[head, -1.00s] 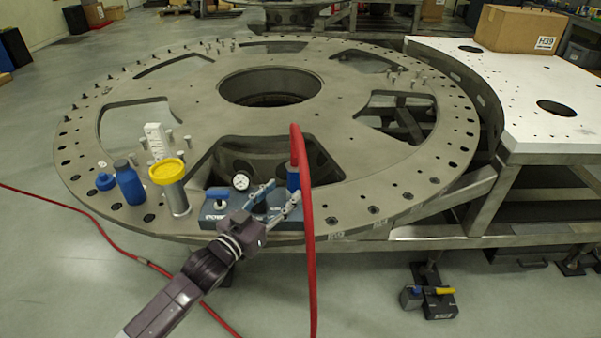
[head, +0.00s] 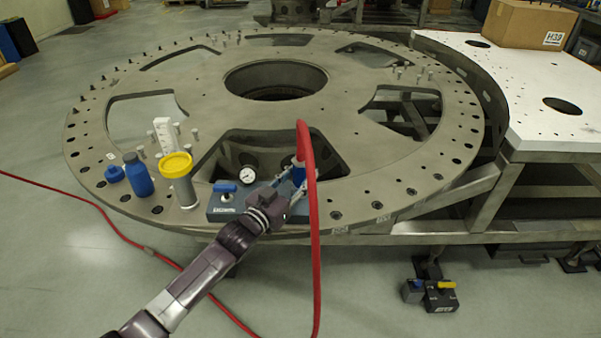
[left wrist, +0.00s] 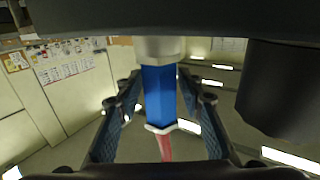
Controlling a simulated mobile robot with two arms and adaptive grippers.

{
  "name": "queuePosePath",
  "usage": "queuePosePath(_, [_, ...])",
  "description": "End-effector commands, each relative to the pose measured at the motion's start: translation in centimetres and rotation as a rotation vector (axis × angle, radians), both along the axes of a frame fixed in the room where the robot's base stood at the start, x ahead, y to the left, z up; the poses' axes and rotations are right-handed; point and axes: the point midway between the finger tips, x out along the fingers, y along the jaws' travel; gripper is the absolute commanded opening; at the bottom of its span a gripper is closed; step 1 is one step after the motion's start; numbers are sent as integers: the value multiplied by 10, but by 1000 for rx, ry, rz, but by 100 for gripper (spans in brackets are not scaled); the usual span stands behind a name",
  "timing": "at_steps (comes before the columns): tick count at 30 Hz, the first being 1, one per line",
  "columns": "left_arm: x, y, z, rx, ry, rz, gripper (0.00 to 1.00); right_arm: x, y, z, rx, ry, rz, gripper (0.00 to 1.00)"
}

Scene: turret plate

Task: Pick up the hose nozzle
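The hose nozzle (head: 297,173) is a blue cylinder at the near side of the round turret plate (head: 400,190), with a red hose (head: 314,250) arching over and hanging past the plate's edge. My left gripper (head: 293,186) reaches it from the front left in the head view. In the left wrist view the blue nozzle (left wrist: 158,95) stands between the two fingers, with a gap visible on each side. The fingers look open around it and not closed on it. The gripper partly hides the nozzle in the head view. My right gripper is not in view.
Left of the gripper, a blue-grey block with a gauge (head: 226,203), a yellow-capped cylinder (head: 180,180), a blue bottle (head: 138,176) and a white block (head: 164,136) stand near the rim. The plate has large cut-outs. A white table (head: 530,130) stands at right.

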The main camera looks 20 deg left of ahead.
Motion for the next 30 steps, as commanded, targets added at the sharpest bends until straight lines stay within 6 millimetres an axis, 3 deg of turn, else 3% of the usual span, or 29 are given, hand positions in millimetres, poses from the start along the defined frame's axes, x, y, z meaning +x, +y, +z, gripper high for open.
queuePosePath(1, [0, 0, 0, 0, 0, 0, 27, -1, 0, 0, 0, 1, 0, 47])
queuePosePath(9, [0, 0, 0, 0, 0, 0, 0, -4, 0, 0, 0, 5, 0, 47])
queuePosePath(22, [0, 0, 10, 0, -5, 0, 0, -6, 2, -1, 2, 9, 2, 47])
queuePosePath(26, [0, 0, 25, 0, -8, -1, 0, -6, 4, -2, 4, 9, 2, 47])
queuePosePath(30, [0, 0, 55, 0, -9, -1, 0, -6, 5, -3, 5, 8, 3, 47])
